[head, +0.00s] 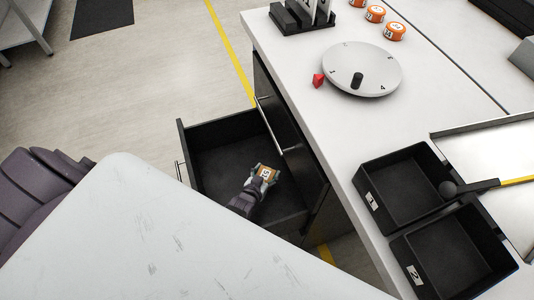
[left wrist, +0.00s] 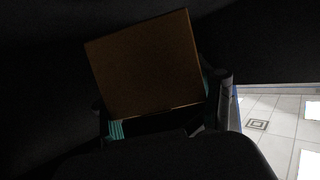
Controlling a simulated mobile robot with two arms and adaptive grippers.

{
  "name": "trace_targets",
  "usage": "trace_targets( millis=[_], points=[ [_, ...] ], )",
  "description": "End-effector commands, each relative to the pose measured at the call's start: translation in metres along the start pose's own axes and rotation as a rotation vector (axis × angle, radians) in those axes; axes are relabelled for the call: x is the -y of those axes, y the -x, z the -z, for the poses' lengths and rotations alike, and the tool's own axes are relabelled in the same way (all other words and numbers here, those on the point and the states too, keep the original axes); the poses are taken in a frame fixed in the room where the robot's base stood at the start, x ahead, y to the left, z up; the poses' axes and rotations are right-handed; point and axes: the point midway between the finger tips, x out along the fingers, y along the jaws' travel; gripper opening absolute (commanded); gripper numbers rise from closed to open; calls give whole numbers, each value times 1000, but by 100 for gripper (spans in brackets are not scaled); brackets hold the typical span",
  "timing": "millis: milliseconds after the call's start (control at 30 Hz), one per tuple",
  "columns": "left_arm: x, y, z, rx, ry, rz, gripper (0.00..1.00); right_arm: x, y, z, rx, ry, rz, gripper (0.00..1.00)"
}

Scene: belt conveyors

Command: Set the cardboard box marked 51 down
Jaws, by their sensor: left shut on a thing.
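The cardboard box marked 51 (head: 266,173) is small and brown with a white label on top. My left gripper (head: 262,178) is shut on it, inside the outline of the open black drawer (head: 212,165). In the left wrist view, the box (left wrist: 148,65) sits tilted between the fingers of the left gripper (left wrist: 160,118), against a dark background. I cannot tell whether the box touches the drawer floor. My right gripper is not in view.
The drawer walls stand close around my left gripper. The white counter (head: 300,60) bears a numbered round dial (head: 350,72), a red marker (head: 318,80), several orange round containers (head: 375,14), and black bins marked 1 (head: 372,202) and 2 (head: 413,275).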

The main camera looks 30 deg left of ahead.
Motion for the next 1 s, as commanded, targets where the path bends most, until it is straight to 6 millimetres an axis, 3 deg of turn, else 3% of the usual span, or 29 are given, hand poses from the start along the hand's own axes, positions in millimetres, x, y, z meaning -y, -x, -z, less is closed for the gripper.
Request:
trace_targets(
  millis=[267, 300, 467, 833, 1000],
  points=[
    [0, -2, -5, -1, 0, 0, 30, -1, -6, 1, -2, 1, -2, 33],
    [0, -2, -5, 0, 0, 0, 70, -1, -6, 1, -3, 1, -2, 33],
    [0, -2, -5, 0, 0, 0, 97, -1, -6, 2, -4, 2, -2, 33],
    [0, -1, -3, 0, 0, 0, 98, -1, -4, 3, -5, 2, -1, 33],
    [0, 5, 13, -1, 0, 0, 98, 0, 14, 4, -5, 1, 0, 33]
  ],
)
